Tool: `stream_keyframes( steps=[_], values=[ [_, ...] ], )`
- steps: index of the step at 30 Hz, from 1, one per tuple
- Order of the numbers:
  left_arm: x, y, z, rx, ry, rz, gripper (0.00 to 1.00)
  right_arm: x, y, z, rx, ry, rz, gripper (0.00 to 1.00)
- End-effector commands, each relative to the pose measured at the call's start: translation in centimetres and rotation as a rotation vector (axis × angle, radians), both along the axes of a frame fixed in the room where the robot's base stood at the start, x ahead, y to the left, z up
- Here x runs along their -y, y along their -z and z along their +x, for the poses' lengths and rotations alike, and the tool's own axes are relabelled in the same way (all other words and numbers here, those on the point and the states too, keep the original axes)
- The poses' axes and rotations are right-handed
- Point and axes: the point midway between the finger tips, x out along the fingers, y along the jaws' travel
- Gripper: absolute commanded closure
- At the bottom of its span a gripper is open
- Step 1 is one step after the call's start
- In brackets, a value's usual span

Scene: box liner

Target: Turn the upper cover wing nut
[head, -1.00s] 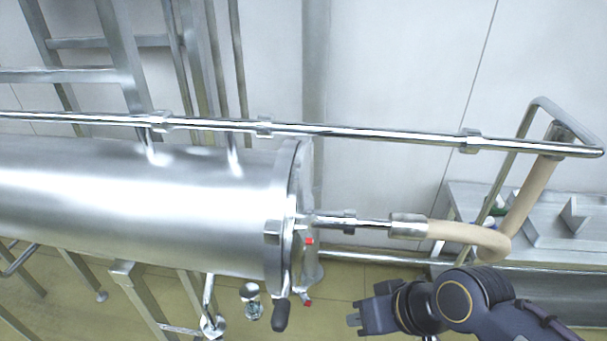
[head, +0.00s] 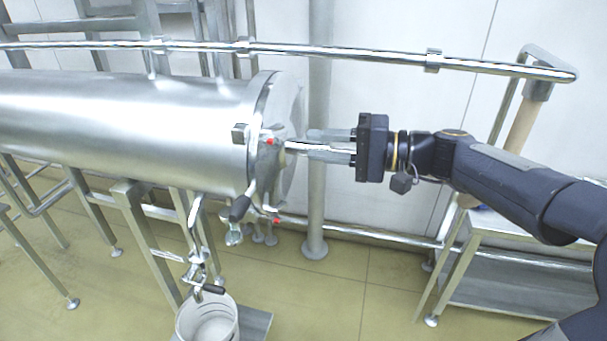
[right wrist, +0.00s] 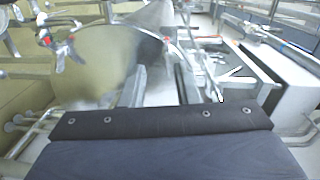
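The steel tank (head: 130,125) lies on its side, its round end cover (head: 289,110) facing right. The upper wing nut (head: 269,142) shows as a small red-marked part on the cover's near side. A lower red-marked part (head: 277,220) sits below it. My right gripper (head: 308,143) is to the right of the cover and points left at it. Its two fingers are apart, with a bright pipe (head: 296,146) showing at them. I see no grip on the wing nut. The red-marked parts also show blurred in the right wrist view (right wrist: 68,42). My left gripper is out of view.
A long rail (head: 340,52) runs above the tank. A white bucket (head: 208,322) stands below the tank. A steel table (head: 500,290) is at the right. Floor below the gripper is clear.

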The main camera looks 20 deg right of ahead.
Motion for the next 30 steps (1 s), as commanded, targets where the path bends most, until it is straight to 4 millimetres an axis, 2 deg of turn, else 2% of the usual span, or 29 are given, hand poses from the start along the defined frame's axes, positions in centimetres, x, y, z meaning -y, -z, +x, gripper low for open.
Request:
stream_keyframes(
  steps=[1,5,18,30],
  values=[
    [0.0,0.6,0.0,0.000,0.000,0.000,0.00,0.5,0.1,0.9,0.014,0.008,0.029,0.72],
    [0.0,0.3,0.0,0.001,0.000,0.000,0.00,0.3,-0.7,1.9,0.032,0.015,0.061,0.72],
    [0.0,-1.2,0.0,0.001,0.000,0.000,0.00,-5.0,-0.8,5.4,0.029,0.015,0.059,0.72],
    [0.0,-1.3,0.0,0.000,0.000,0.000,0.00,-5.6,-0.6,5.8,0.030,0.017,0.058,0.73]
  ],
)
